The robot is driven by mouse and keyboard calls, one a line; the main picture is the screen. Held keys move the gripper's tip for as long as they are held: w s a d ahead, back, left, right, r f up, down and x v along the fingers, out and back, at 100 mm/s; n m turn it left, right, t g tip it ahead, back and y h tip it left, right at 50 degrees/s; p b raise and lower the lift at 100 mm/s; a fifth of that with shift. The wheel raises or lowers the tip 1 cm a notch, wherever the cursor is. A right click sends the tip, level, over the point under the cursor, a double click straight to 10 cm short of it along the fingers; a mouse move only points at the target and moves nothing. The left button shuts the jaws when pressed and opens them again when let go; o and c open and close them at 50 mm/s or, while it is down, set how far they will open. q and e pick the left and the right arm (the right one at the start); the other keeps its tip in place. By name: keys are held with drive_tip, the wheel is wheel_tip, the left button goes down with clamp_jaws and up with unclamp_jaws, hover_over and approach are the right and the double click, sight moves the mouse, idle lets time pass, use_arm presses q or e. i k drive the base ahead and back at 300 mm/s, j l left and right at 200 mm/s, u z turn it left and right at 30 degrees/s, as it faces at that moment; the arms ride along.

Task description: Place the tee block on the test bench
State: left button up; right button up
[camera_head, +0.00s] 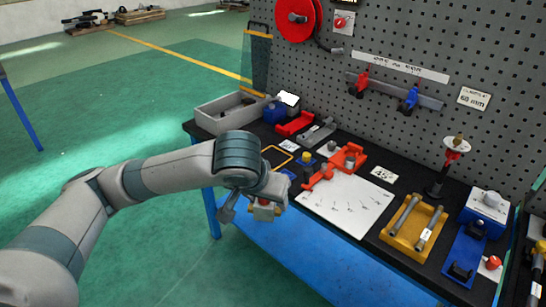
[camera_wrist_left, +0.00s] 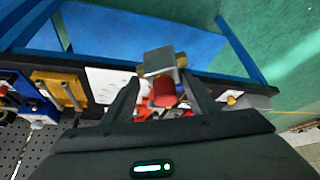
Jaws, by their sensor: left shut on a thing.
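My left gripper (camera_head: 262,210) reaches in from the left and hangs in front of the bench's front edge. It is shut on the tee block (camera_head: 266,212), mostly hidden by the wrist in the head view. In the left wrist view the tee block (camera_wrist_left: 159,62) is a grey block with brass-coloured ends and a red cylindrical part, between the fingers (camera_wrist_left: 160,95). The test bench (camera_head: 415,181) has a black top, blue legs and a blue lower shelf. My right gripper is not in view.
On the bench stand a grey bin (camera_head: 222,118), red fixtures (camera_head: 347,158), a white marked sheet (camera_head: 345,204), a yellow cradle with rods (camera_head: 413,228) and a blue device (camera_head: 463,252). A yellow outlined square (camera_head: 277,156) lies near the left front. A pegboard (camera_head: 430,60) rises behind.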

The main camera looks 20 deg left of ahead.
sight(272, 158)
drive_tip(key=i+l, duration=0.15)
drive_tip(key=i, duration=1)
